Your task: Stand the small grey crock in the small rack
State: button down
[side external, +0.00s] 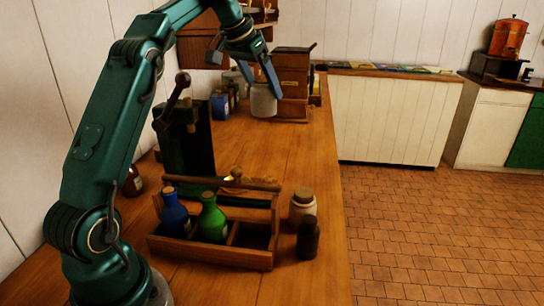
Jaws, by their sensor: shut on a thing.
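My gripper (261,80) is at the far part of the wooden counter, pointing down, shut on a pale grey crock (263,102). The crock looks upright; I cannot tell whether its base touches the counter. The small wooden rack (205,253) stands at the near part of the counter, well away from my gripper. It has a top bar handle. A blue bottle (174,218) and a green bottle (212,221) stand in its left and middle compartments. Its right compartment looks empty.
A pale corked jar (302,205) and a dark bottle (307,240) stand right of the rack. A dark green press with a lever (185,140) stands behind it. Blue containers (220,106) and a wooden box (291,84) flank the held crock. The counter between is mostly clear.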

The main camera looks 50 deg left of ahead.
jog(key=shift+s+d+r, duration=0.15)
jog(key=shift+d+r, duration=0.25)
jog(key=shift+d, duration=0.1)
jog(key=s+d, duration=1.4)
jog(key=d, duration=0.1)
jog(key=shift+d+f, duration=0.15)
jog(key=shift+f, duration=10.2)
grip_release()
